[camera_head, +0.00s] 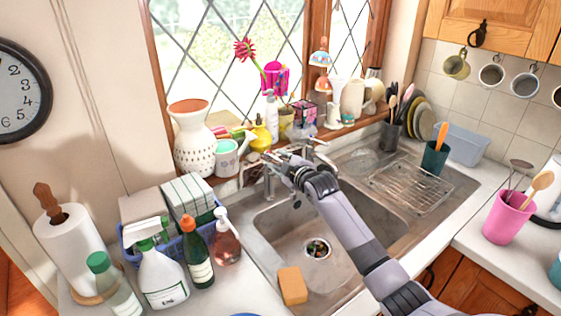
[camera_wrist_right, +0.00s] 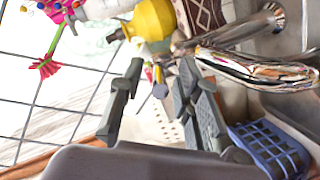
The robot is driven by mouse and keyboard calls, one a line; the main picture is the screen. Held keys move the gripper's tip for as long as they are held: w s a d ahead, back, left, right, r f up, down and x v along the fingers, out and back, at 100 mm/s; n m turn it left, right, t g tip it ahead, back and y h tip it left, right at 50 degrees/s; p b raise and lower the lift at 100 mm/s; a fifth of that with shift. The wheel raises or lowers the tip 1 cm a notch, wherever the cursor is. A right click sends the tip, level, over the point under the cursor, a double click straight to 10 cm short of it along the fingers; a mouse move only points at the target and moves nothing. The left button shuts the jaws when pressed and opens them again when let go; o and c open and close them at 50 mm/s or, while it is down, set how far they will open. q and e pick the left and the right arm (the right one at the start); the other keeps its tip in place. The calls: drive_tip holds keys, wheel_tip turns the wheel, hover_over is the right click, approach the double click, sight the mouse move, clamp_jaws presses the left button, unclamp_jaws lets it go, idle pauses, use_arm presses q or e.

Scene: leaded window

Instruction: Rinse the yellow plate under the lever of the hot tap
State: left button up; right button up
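My right gripper (camera_head: 284,164) is at the chrome tap (camera_head: 312,148) behind the sink (camera_head: 268,222), and hides part of it. In the right wrist view its two fingers (camera_wrist_right: 160,105) are apart, with nothing held between them. The shiny tap (camera_wrist_right: 250,65) shows beyond and to the right of the fingers there; whether they touch is unclear. Which lever is the hot one I cannot tell. Several plates (camera_head: 421,117) stand on edge at the back right; one looks yellowish, but I cannot tell if it is the yellow plate. My left gripper is not in view.
An orange sponge (camera_head: 292,286) lies at the sink's front edge. Bottles (camera_head: 197,253) and a blue basket (camera_head: 130,240) crowd the left counter. A vase (camera_head: 192,135) and a yellow bottle (camera_head: 260,134) stand on the sill. The basin is empty except around the drain (camera_head: 317,248).

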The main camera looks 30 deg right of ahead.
clamp_jaws()
idle(0.7)
